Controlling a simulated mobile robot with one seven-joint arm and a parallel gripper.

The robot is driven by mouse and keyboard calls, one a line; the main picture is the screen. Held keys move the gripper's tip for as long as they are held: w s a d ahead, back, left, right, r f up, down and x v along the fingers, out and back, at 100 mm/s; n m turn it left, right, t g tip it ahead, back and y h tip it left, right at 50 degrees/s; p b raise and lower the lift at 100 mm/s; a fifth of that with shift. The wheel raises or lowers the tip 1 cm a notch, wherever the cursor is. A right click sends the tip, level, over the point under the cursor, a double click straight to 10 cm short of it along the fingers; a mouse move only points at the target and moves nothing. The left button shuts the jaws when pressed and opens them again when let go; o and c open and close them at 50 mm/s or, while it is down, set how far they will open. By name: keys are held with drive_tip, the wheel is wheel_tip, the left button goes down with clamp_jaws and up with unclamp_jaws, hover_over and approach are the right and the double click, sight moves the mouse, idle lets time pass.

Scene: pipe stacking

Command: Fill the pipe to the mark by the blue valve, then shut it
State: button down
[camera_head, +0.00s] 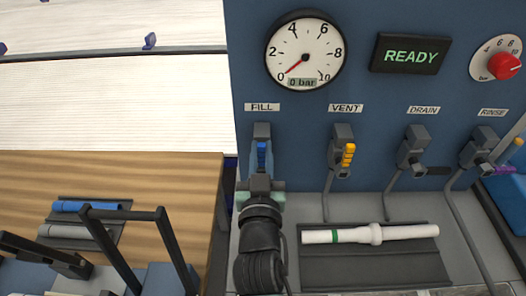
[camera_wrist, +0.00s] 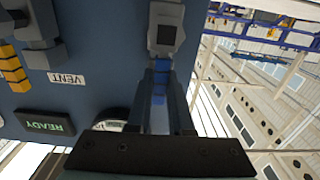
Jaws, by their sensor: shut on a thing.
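The blue valve (camera_head: 262,152) is under the FILL label on the panel, and its handle points up and down in the head view. My gripper (camera_head: 261,180) is shut on the blue handle. In the wrist view the blue handle (camera_wrist: 160,82) lies between my two fingers (camera_wrist: 164,105). The white pipe (camera_head: 402,232) with a green band (camera_head: 334,236) lies level on a dark mat (camera_head: 375,268) at lower right. The gauge (camera_head: 305,52) has its red needle at 0 and reads 0 bar. The display (camera_head: 410,54) says READY.
To the right are the yellow VENT valve (camera_head: 348,155), the DRAIN valve (camera_head: 413,145), the RINSE valve (camera_head: 480,148) and a red dial (camera_head: 504,66). A wooden table (camera_head: 110,175) at left bears a blue pipe (camera_head: 87,207) and a grey pipe (camera_head: 68,231).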

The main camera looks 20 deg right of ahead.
drive_tip(key=c, duration=0.8)
unclamp_jaws()
drive_tip(key=shift+b+v, duration=1.4)
drive_tip(key=shift+v, duration=5.1)
